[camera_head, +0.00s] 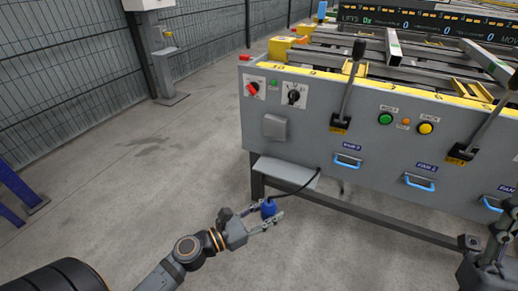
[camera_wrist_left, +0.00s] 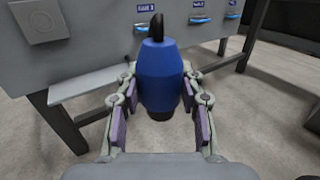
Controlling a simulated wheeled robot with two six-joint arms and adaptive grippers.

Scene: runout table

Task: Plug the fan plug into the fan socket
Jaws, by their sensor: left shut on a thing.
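The blue fan plug (camera_head: 268,208) is between the fingers of my left gripper (camera_head: 270,210), which is shut on it in front of and below the grey panel. In the left wrist view the plug (camera_wrist_left: 161,75) stands between the two padded fingers (camera_wrist_left: 158,103), its black cable end pointing away toward the panel. A dark cable runs from it up to the small shelf (camera_head: 287,172). A grey square cover (camera_head: 275,127) sits on the panel; it also shows in the left wrist view (camera_wrist_left: 40,20). Whether it is the fan socket I cannot tell. Part of my right arm shows at the lower right; its fingers are unclear.
The panel carries a red switch (camera_head: 253,88), a black knob (camera_head: 293,96), levers (camera_head: 347,90) and blue handles labelled as fans (camera_head: 347,160). A frame beam (camera_head: 390,222) runs low under it.

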